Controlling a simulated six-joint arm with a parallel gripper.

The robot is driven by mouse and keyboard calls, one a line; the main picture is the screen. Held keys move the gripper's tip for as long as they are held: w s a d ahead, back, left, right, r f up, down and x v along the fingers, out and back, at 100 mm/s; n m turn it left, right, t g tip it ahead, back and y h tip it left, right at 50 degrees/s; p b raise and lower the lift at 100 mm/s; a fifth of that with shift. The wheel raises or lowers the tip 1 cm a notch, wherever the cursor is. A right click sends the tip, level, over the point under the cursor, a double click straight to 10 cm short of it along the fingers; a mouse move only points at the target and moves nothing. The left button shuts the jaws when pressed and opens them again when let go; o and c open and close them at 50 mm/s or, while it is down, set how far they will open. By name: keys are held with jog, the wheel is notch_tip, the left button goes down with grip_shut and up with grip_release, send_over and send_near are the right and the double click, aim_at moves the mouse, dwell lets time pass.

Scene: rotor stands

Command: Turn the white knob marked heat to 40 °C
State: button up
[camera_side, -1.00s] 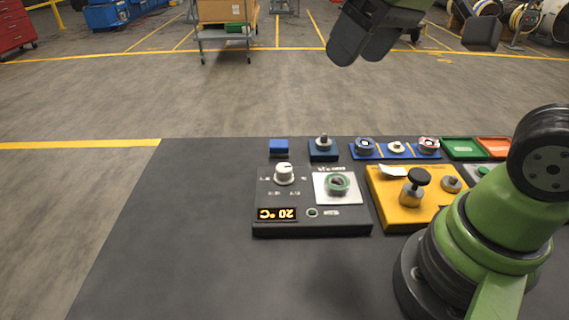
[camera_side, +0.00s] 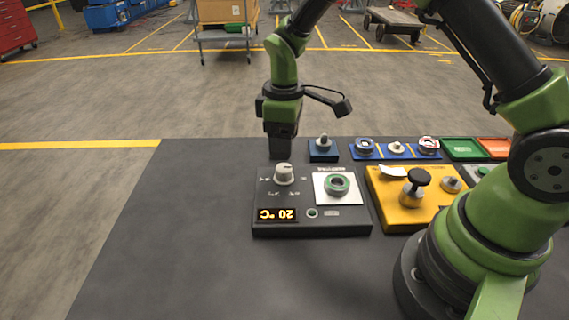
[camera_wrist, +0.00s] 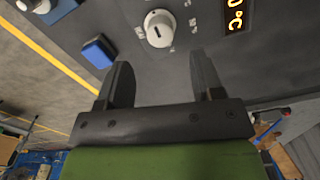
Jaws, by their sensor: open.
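The white knob (camera_side: 284,174) stands upright on the black heater box (camera_side: 335,226), at its back left corner. The orange display (camera_side: 277,215) on the box reads 20 °C, upside down in the side view. My gripper (camera_side: 281,156) points down just behind the knob, apart from it. In the wrist view the knob (camera_wrist: 159,28) lies ahead of my open, empty fingers (camera_wrist: 163,75), roughly midway between their lines. A dark pointer line shows on the knob's face. The scale marks around it are too small to read.
A blue block (camera_wrist: 98,51) lies near one finger; my gripper hides it in the side view. A dark blue stand (camera_side: 323,152) is right of my gripper. A yellow box (camera_side: 388,217) stands right of the heater. The mat's left side is clear.

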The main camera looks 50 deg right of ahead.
aim_at(285, 168)
notch_tip(285, 168, down, 7)
jog(key=shift+r, duration=0.2)
jog(key=shift+c, duration=0.4)
jog(key=c, duration=0.9)
jog(key=shift+o, duration=0.2)
jog(key=shift+m, duration=0.3)
jog(key=m, duration=1.1)
jog(key=shift+s+a, duration=0.1)
